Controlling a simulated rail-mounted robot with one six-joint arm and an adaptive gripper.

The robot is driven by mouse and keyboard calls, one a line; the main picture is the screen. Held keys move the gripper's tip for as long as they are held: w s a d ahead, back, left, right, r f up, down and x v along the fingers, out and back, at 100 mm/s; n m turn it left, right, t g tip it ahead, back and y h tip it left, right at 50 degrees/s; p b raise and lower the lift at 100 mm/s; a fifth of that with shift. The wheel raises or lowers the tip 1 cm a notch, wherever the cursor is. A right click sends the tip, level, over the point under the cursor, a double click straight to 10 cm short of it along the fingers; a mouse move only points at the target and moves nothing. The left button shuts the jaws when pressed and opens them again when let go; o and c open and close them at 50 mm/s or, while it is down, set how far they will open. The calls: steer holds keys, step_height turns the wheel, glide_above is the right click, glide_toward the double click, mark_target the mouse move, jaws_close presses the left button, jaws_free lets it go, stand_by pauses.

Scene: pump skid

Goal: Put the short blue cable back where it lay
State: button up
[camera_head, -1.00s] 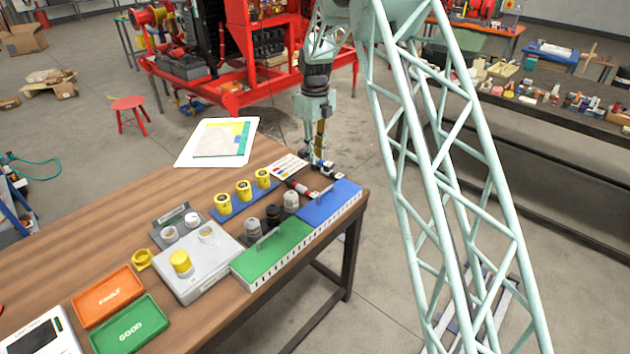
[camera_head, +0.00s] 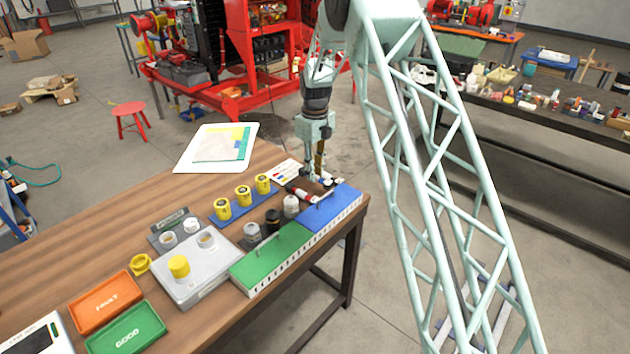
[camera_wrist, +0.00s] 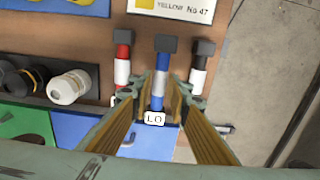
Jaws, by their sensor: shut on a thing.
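The short blue cable (camera_wrist: 161,70) has a black end, a white band and a white "LO" tag (camera_wrist: 154,118). In the wrist view it stands between the fingers of my gripper (camera_wrist: 160,92), which is shut on it. In the head view my gripper (camera_head: 317,180) points down at the far right end of the wooden table, low over the table top. The cable is hardly visible there. Whether the blue cable touches the table is unclear.
A blue-topped box (camera_head: 332,207) and a green-topped box (camera_head: 270,256) stand along the table's front edge. Yellow pots (camera_head: 243,196) and dark and pale jars (camera_head: 272,221) stand left of my gripper. A printed card (camera_wrist: 172,9) lies just beyond the cables.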

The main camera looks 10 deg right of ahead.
steer(key=shift+f+b, duration=0.3)
steer(key=shift+f, duration=1.45)
steer(key=shift+f, duration=0.2)
steer(key=o, duration=0.9)
steer(key=shift+r, duration=0.2)
step_height(320, 180, up, 11)
steer(key=shift+f+p, duration=0.2)
steer(key=shift+p, duration=0.6)
steer(key=shift+r, duration=0.65)
steer(key=shift+r, duration=0.15)
